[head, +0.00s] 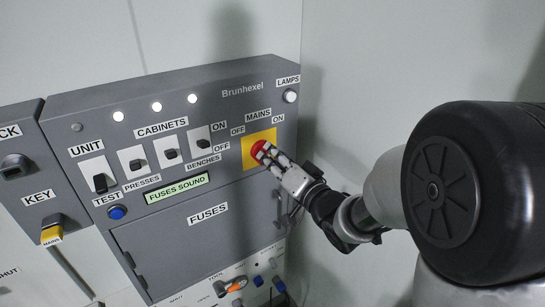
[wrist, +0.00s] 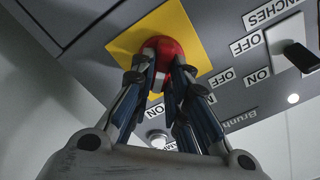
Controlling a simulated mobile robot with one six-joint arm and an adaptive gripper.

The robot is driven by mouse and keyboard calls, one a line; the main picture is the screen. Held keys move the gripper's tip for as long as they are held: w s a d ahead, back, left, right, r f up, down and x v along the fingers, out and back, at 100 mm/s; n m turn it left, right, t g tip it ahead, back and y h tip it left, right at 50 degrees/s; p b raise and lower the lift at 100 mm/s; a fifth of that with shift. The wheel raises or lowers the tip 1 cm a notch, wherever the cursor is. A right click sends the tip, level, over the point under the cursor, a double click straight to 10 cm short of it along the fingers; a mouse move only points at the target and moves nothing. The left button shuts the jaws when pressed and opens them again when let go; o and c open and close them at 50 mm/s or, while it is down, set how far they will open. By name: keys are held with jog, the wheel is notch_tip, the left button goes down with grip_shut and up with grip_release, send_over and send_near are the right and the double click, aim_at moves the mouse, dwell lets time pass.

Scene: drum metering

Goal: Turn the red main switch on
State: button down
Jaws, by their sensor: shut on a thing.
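The red main switch (head: 261,149) is a red knob on a yellow plate (head: 247,156), under the MAINS label at the right of the grey Brunhexel panel. OFF is printed to the plate's upper left and ON to its upper right. My gripper (head: 270,155) reaches in from the right with its fingers around the knob. In the wrist view the red knob (wrist: 162,46) sits between the fingertips of my gripper (wrist: 163,62), which are shut on it.
Unit, presses and benches toggle switches (head: 170,154) stand left of the plate. A green "FUSES SOUND" display (head: 177,188) sits above the fuses door (head: 200,235). Three lamps in a row and the lamps button (head: 290,96) are lit white. Open space lies right of the panel.

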jog(key=c, duration=1.6)
grip_release()
jog(key=shift+o, duration=0.2)
jog(key=shift+s, duration=0.1)
jog(key=v, duration=0.7)
jog(key=shift+d, duration=0.15)
jog(key=shift+s, duration=0.1)
